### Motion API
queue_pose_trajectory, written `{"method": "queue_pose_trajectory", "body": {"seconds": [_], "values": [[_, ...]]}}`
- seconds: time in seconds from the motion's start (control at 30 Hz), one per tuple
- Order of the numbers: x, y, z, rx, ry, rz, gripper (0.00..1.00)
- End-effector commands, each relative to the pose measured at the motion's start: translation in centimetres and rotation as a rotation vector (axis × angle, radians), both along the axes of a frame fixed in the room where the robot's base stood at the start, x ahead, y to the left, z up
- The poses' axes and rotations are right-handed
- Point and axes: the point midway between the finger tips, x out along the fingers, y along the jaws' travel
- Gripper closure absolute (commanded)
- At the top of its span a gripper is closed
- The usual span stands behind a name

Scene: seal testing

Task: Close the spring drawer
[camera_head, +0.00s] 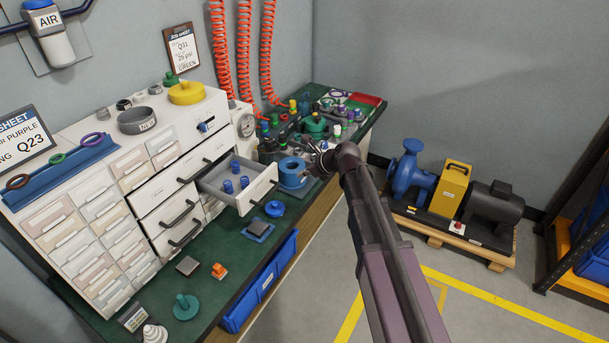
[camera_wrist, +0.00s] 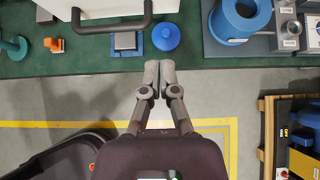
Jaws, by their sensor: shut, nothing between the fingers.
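One white drawer (camera_head: 272,184) stands open from the white cabinet, with several small blue cylindrical parts (camera_head: 228,186) inside. Its front has a dark bar handle (camera_head: 262,194). In the wrist view, the drawer's white front (camera_wrist: 75,8) is at the top left, with its dark handle (camera_wrist: 112,22) facing me. My gripper (camera_head: 316,152) is to the right of the open drawer in the head view, apart from it.
A round blue cap (camera_wrist: 165,37) and a grey block on a blue base (camera_wrist: 126,42) lie on the green bench (camera_wrist: 185,60) below the drawer. A blue ring-shaped part (camera_head: 293,172) stands right of the drawer. Other cabinet drawers (camera_head: 165,190) appear shut. A pump set (camera_head: 455,195) stands on the floor.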

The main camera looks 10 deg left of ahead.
Motion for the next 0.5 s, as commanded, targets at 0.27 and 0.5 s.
{"method": "queue_pose_trajectory", "body": {"seconds": [0.27, 0.5], "values": [[1.0, 2.2, -2.5, -0.001, 0.0, 0.001, 1.0], [1.7, 4.1, -4.3, 0.0, 0.0, 0.001, 1.0]]}}
